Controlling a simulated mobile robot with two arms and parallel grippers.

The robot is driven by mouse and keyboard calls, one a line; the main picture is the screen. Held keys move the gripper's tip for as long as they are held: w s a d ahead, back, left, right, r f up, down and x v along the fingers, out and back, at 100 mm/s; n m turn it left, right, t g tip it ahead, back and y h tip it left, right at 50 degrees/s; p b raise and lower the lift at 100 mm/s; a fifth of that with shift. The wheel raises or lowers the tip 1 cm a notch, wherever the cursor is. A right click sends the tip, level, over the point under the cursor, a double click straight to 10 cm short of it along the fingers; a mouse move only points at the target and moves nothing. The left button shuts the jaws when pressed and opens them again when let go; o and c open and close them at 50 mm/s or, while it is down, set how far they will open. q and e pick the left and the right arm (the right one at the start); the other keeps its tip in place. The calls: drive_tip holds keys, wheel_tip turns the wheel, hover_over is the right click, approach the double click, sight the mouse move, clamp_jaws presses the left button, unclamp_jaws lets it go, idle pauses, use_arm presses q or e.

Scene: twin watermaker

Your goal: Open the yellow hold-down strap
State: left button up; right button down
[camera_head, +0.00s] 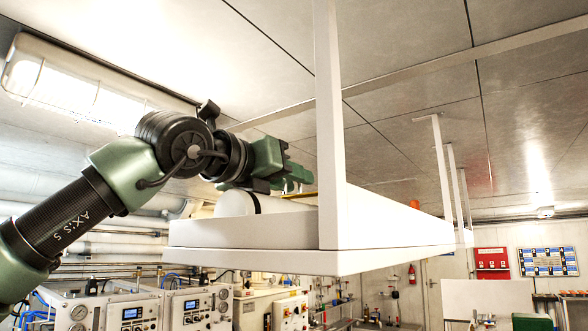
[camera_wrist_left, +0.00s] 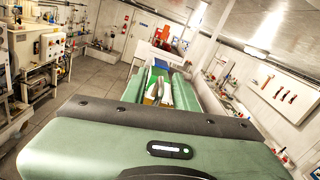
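My left gripper (camera_head: 300,178) reaches in from the left over a white overhead shelf (camera_head: 262,262). Its fingertips are partly hidden behind a white upright of the shelf. A thin yellow strip (camera_head: 298,195), perhaps the hold-down strap, shows just below the gripper. I cannot tell whether they touch. In the left wrist view a yellow patch (camera_wrist_left: 151,95) shows between the green parts of my left gripper (camera_wrist_left: 158,88), beside something white. Whether the fingers are open or shut on it is unclear. My right gripper is in neither view.
A white cylinder (camera_head: 236,203) with a black band lies on the shelf under my left wrist. White uprights (camera_head: 329,120) hang from the ceiling. An orange object (camera_head: 414,204) sits farther along. Equipment panels (camera_head: 128,306) stand below left; the wrist view shows floor (camera_wrist_left: 92,80) at left.

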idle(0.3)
use_arm(q)
drive_tip(key=shift+w, duration=0.1)
clamp_jaws()
idle(1.2)
